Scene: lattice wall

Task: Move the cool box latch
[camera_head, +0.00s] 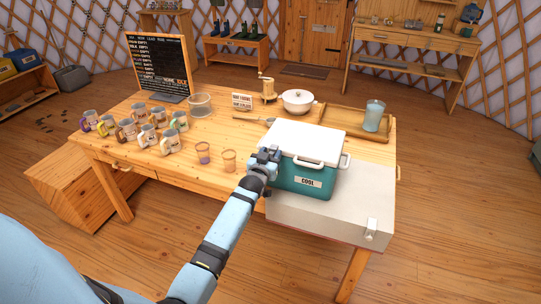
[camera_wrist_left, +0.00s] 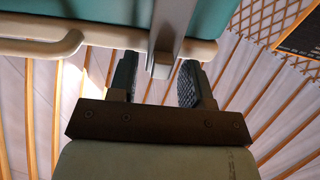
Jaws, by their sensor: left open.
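The cool box (camera_head: 312,180) is teal with a white lid (camera_head: 305,139) and a "COOL" label, and it stands at the right part of the table. The lid looks shut. My left gripper (camera_head: 268,153) is at the box's left front corner. In the left wrist view, the open fingers (camera_wrist_left: 160,85) point at the teal box (camera_wrist_left: 75,12) and its pale rim (camera_wrist_left: 40,45). A grey strip, which looks like the latch (camera_wrist_left: 175,30), crosses the rim, and its end is at the gap between the fingertips. I cannot tell whether they touch. In the head view the gripper hides the latch.
The box stands on a pale surface (camera_head: 345,205) on the wooden table (camera_head: 215,185). A white pot (camera_head: 297,100) and a wooden tray (camera_head: 345,119) with a jar (camera_head: 374,116) are behind the box.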

